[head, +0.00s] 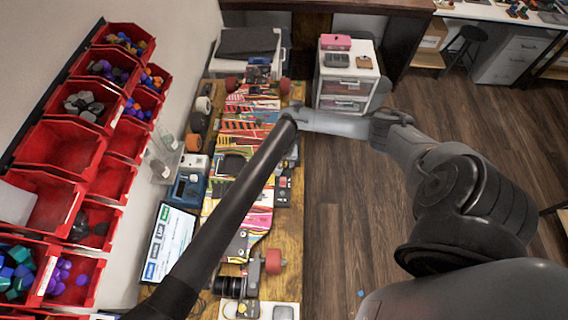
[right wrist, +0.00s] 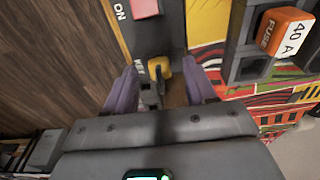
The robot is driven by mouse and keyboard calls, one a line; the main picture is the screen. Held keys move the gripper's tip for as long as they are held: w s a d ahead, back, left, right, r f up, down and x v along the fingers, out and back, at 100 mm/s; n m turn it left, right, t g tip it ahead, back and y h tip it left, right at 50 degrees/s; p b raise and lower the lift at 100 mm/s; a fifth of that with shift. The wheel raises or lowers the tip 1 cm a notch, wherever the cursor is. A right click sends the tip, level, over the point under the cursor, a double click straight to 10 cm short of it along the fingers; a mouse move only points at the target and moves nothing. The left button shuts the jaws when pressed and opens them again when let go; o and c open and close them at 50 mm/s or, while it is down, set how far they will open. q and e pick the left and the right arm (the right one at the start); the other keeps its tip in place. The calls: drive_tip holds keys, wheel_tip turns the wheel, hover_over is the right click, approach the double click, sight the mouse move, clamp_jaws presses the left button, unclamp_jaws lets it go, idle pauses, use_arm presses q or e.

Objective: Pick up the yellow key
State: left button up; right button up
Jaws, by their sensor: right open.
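The yellow key (right wrist: 162,68) shows in the right wrist view, upright in a dark switch box (right wrist: 158,35) with white "ON" lettering. My right gripper (right wrist: 160,70) is open, with one purple finger on each side of the key and visible gaps between. How deep the fingers reach around the key cannot be told. In the head view my right gripper (head: 290,152) is over the right edge of the workbench, beside the skateboard, and is partly hidden by a dark arm link. I cannot make out the key in the head view. My left gripper is not in view.
An orange 40 A fuse (right wrist: 284,32) sits in a dark holder beside the switch box. The patterned skateboard (head: 258,220) covers much of the bench. Red bins (head: 62,150) line the left wall. Wood floor (head: 340,220) lies open to the right.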

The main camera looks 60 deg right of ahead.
drive_tip(key=shift+c, duration=0.4)
clamp_jaws()
drive_tip(key=shift+r, duration=0.1)
drive_tip(key=shift+r, duration=0.75)
wheel_tip(320, 180, up, 3)
drive_tip(key=shift+f+p, duration=0.1)
drive_tip(key=shift+p, duration=0.2)
drive_tip(key=s+d+r, duration=0.5)
drive_tip(key=s+r, duration=0.1)
drive_tip(key=s, duration=0.4)
drive_tip(key=shift+s+r+p, duration=0.25)
drive_tip(key=shift+p, duration=0.1)
